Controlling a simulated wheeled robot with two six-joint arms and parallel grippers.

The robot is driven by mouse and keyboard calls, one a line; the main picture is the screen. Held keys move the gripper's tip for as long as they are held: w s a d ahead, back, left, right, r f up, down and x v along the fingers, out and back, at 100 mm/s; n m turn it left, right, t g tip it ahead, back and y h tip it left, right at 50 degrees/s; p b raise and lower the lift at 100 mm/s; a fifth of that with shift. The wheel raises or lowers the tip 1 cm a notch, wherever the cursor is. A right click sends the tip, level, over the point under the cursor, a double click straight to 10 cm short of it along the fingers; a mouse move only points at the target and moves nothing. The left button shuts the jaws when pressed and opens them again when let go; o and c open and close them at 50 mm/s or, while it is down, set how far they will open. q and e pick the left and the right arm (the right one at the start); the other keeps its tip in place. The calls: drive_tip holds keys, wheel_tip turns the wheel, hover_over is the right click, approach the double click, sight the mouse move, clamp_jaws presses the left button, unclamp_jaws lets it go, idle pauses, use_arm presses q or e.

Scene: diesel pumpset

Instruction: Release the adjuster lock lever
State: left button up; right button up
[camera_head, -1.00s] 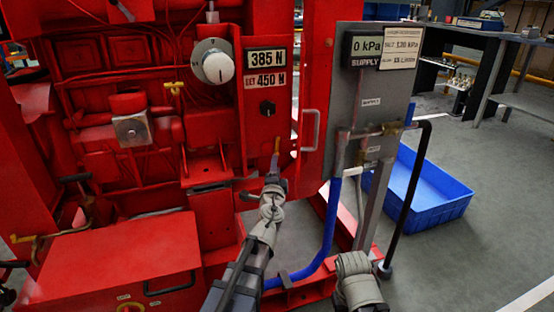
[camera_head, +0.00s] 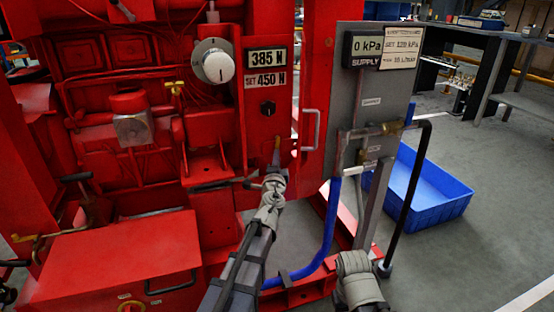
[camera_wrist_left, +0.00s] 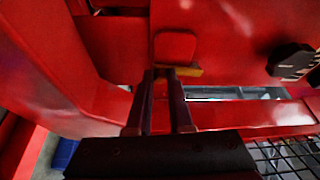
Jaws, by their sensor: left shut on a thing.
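The adjuster lock lever (camera_head: 276,151) is a small yellowish lever on the red panel, below the black knob. Its lower part is hidden behind my left gripper. My left gripper (camera_head: 273,177) is at the lever's lower end and shut on it. In the left wrist view, the left gripper's dark fingers (camera_wrist_left: 160,76) are close together against a red block (camera_wrist_left: 175,47) with a yellow strip along its lower edge. The exact grip is hard to see there.
The black adjuster knob (camera_head: 267,108) sits above the lever, under the 385 N display (camera_head: 266,59). A metal handle (camera_head: 311,130) is just right. The grey supply panel (camera_head: 372,105), blue hose (camera_head: 327,235) and blue crate (camera_head: 430,190) stand further right.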

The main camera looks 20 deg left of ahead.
use_arm(q)
clamp_jaws()
drive_tip(key=shift+w+d+f+n+b, duration=0.1)
drive_tip(key=shift+d+f+n+b, duration=0.1)
drive_tip(key=shift+n+b, duration=0.2)
drive_tip(key=shift+w+d+r+n+t, duration=0.1)
drive_tip(key=shift+n+t, duration=0.2)
drive_tip(key=shift+n, duration=0.1)
drive_tip(key=o, duration=0.8)
unclamp_jaws()
drive_tip(key=shift+c, duration=0.2)
